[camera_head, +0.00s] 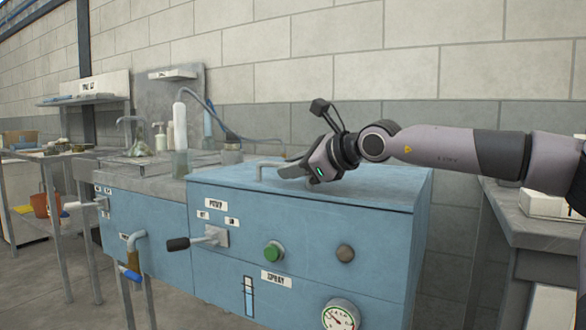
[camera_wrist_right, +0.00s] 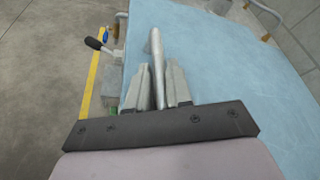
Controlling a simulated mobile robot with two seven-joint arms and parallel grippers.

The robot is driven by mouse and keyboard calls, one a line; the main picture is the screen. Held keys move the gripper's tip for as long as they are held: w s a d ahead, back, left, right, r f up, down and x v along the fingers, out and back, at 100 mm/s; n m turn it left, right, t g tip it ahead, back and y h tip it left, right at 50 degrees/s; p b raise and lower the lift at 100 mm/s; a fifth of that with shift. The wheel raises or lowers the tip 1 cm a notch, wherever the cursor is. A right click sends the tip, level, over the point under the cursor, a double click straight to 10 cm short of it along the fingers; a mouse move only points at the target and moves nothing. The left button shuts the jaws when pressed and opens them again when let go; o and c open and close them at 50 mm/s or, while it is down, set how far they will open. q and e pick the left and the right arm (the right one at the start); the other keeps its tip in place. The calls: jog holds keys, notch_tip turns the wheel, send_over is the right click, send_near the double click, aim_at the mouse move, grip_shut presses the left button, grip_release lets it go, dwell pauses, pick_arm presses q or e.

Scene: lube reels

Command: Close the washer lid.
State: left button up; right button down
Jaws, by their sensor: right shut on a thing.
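The blue washer (camera_head: 300,235) stands in the middle of the head view. Its flat blue lid (camera_head: 380,184) lies level over the cabinet, with a thin seam below its edge; I cannot tell whether a small gap is left. A grey bar handle (camera_head: 266,164) rises from the lid top. My right gripper (camera_head: 288,170) is low over the lid, shut on this handle. In the right wrist view the grey bar (camera_wrist_right: 156,48) runs between the two fingers (camera_wrist_right: 160,85), above the blue lid surface (camera_wrist_right: 220,60). My left gripper is in neither view.
The washer front carries a lever (camera_head: 203,239), a green button (camera_head: 274,251), a dark knob (camera_head: 345,253) and a gauge (camera_head: 340,315). A sink counter with bottles (camera_head: 170,136) and a hose adjoins on the left. A grey bench (camera_head: 535,230) stands at right. A block wall is behind.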

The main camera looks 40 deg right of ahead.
aim_at(322, 191)
jog(key=shift+f, duration=0.6)
jog(key=c, duration=1.1)
grip_release()
jog(key=shift+s+r, duration=0.25)
jog(key=shift+s, duration=0.15)
jog(key=shift+v, duration=3.25)
jog(key=shift+d+r, duration=0.1)
jog(key=shift+r, duration=0.05)
jog(key=shift+w, duration=0.1)
